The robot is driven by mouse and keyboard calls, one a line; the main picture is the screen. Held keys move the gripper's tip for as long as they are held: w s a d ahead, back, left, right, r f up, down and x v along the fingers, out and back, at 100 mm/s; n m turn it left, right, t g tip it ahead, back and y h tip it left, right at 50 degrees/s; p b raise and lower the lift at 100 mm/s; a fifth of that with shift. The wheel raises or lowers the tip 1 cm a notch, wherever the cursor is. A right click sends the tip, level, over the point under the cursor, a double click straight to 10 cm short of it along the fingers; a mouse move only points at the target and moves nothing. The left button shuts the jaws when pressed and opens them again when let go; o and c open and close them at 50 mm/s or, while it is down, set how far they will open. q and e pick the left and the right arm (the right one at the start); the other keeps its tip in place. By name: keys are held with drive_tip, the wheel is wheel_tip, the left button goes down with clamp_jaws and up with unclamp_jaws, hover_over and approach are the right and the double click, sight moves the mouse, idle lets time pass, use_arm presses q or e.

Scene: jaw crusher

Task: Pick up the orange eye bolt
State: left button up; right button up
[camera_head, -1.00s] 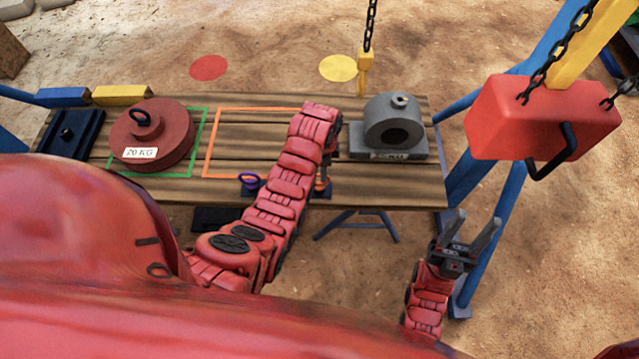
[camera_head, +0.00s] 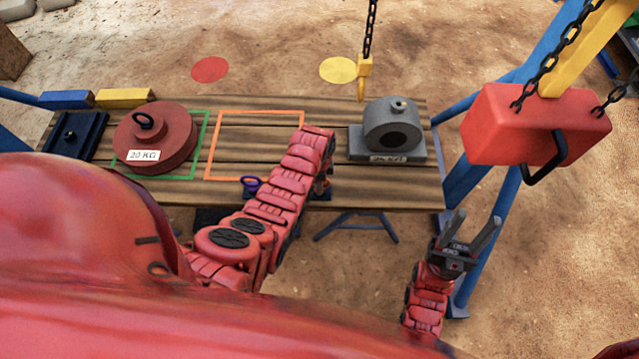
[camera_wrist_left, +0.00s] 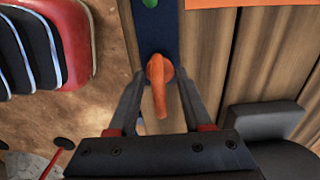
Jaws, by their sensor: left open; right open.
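The orange eye bolt (camera_wrist_left: 158,84) stands out in the left wrist view, between the two fingers of my left gripper (camera_wrist_left: 159,74). The fingers are open, one on each side of it, with a gap still visible. The bolt sits over a dark blue strip (camera_wrist_left: 155,38). In the head view the bolt is hidden by my left arm, and my left gripper is mostly hidden beyond it at the table's near edge. My right gripper (camera_head: 474,222) is open and empty, off the table at the lower right.
The wooden table (camera_head: 400,190) holds a red 20 KG weight (camera_head: 178,135), a grey bored block (camera_head: 390,128) and a purple eye bolt (camera_head: 250,183). A yellow hook (camera_head: 364,68) hangs on a chain behind. A red hanging block (camera_head: 530,125) is at the right.

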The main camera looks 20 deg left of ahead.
use_arm(q)
clamp_jaws()
idle(1.3)
